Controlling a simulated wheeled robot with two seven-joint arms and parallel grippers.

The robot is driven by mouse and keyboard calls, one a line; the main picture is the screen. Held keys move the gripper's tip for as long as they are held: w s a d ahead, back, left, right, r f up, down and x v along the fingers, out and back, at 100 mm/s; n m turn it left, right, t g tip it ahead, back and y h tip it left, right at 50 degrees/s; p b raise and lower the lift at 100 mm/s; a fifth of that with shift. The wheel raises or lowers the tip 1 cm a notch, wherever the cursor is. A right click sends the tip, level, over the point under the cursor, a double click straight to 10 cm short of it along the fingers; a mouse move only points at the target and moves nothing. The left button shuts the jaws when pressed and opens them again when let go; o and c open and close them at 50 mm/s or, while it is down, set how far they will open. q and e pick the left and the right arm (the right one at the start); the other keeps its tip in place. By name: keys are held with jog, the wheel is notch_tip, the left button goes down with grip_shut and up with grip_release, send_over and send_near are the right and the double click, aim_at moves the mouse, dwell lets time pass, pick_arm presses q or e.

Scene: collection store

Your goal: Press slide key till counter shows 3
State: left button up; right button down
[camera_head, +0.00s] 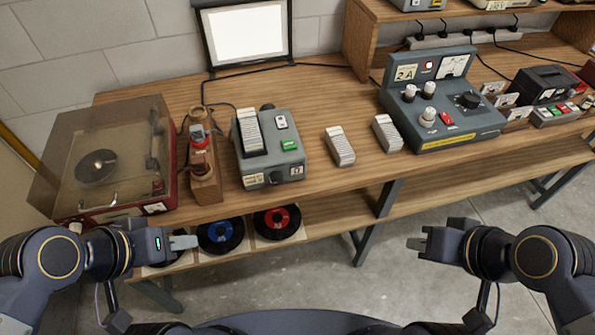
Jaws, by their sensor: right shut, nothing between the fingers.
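The slide projector (255,172) is a grey-green box on the bench, left of centre. A white slide tray (250,131) stands in its top. A green key (289,144) and a white switch plate (281,122) are on its top right. A small counter window (296,170) is on its front right; its digit is too small to read surely. My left gripper (184,242) is in front of the bench edge, lower left of the projector and apart from it; its jaw opening cannot be made out. My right gripper (417,243) is shut and empty, right of the projector, over the floor.
A record player (115,165) with a clear lid and a wooden stand (203,165) are left of the projector. Two white slide trays (340,147) (387,133) lie to its right, then a grey control box (445,110). Records (277,220) sit on the lower shelf.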

dwell(0.4)
pick_arm(q)
grip_shut()
dwell(1.6)
